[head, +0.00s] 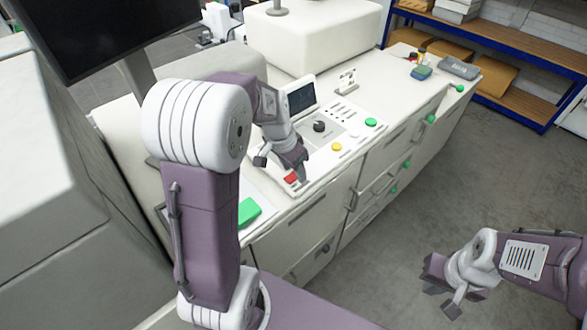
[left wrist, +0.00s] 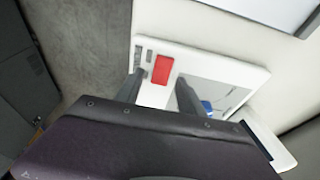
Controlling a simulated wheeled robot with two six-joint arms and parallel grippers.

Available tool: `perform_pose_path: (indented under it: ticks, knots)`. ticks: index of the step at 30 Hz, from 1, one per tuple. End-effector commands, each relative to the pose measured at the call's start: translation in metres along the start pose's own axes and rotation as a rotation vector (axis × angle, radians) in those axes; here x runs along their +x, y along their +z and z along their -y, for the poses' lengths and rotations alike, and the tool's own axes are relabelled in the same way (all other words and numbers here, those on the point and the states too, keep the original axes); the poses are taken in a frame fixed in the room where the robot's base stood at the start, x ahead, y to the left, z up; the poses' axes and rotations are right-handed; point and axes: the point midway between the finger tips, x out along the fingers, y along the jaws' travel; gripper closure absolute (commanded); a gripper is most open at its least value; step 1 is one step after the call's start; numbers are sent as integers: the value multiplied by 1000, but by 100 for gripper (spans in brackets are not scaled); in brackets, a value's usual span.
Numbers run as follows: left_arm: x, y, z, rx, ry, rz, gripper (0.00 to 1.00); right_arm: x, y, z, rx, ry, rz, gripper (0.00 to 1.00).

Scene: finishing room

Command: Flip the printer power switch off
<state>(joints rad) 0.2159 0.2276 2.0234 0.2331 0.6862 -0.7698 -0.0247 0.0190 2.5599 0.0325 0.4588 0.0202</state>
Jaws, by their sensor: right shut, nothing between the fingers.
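The red power switch (head: 291,178) sits at the near-left end of the printer's white control panel (head: 322,158). It also shows in the left wrist view (left wrist: 162,69) as a red rectangle on a white plate, just beyond my fingertips. My left gripper (head: 281,167) is over the panel's near end, close to the switch, with its fingers apart and nothing between them. In the left wrist view the fingers (left wrist: 160,88) straddle the line toward the switch. I cannot tell whether they touch the panel. My right gripper (head: 443,298) is shut and empty, low over the floor at right.
The panel also carries a black knob (head: 319,127), a yellow button (head: 336,147), a green button (head: 370,122) and a small screen (head: 301,97). A green block (head: 248,211) lies left of the panel. A dark monitor (head: 100,30) stands upper left. Open grey floor (head: 430,190) is at right.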

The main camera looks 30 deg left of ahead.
Motion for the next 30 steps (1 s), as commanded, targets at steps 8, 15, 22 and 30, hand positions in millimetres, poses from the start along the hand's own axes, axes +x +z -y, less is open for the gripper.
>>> perform_pose_path:
  ticks: [8,15,22,30]
  knots:
    - [-28,-1,1,0,-4,-4,55,3,0,0,0,0,0,100]
    - [-77,-1,0,1,-3,-2,55,5,0,0,0,0,0,100]
    - [-91,-1,0,0,0,0,55,5,1,0,0,0,0,100]
    - [-90,-1,0,0,0,1,55,5,0,0,0,0,0,100]
